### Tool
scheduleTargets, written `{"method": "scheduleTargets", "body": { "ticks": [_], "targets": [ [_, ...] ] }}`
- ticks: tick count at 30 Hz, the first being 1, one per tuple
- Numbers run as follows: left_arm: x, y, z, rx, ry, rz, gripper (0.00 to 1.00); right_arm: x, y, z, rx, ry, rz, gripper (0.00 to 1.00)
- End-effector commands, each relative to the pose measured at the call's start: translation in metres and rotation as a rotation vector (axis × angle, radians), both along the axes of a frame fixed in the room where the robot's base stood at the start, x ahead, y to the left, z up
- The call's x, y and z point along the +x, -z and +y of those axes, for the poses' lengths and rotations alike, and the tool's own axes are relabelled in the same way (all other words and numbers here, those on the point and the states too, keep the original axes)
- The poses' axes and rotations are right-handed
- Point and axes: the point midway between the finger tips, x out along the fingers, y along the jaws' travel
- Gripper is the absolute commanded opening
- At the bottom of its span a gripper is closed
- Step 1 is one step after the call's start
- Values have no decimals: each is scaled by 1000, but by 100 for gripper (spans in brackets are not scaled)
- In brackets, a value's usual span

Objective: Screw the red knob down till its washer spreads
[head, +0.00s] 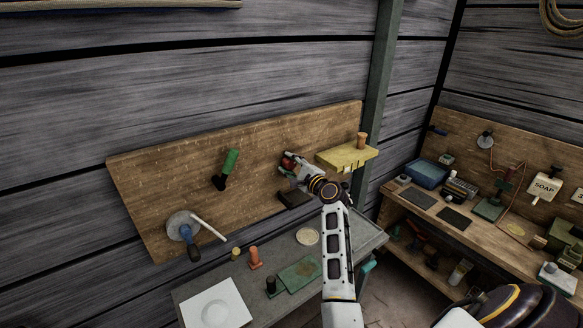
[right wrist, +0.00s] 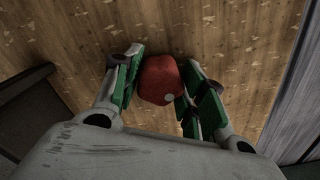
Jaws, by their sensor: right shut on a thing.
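The red knob (right wrist: 160,79) sits between the green-padded fingers of my right gripper (right wrist: 160,90) in the right wrist view, in front of the wooden board. In the head view my right gripper (head: 287,165) reaches up to the board (head: 265,140), and a little of the red knob (head: 287,160) shows between its fingers. The gripper is shut on the knob. The washer is hidden behind the knob and fingers in both views. My left gripper does not show.
A green-handled tool (head: 229,163) and a grey disc with a white rod (head: 184,226) are on the board to the left. A yellow shelf (head: 347,156) bears an orange peg to the right. A dark block (head: 294,199) sits just below my gripper. A bench (head: 340,262) with small items stands below.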

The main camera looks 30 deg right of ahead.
Motion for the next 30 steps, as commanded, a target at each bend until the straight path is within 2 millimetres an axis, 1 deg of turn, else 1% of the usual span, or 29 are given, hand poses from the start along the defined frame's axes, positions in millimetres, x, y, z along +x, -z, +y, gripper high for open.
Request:
{"method": "scheduleTargets", "body": {
  "ticks": [6, 9, 30],
  "targets": [
    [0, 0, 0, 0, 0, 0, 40, 1, 0, 1, 160, -1, 12, 8],
    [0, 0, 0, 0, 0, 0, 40, 1, 0, 1, 199, -1, 15, 8],
    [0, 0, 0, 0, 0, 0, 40, 1, -1, 1, 207, -1, 16, 8]
  ]
}}
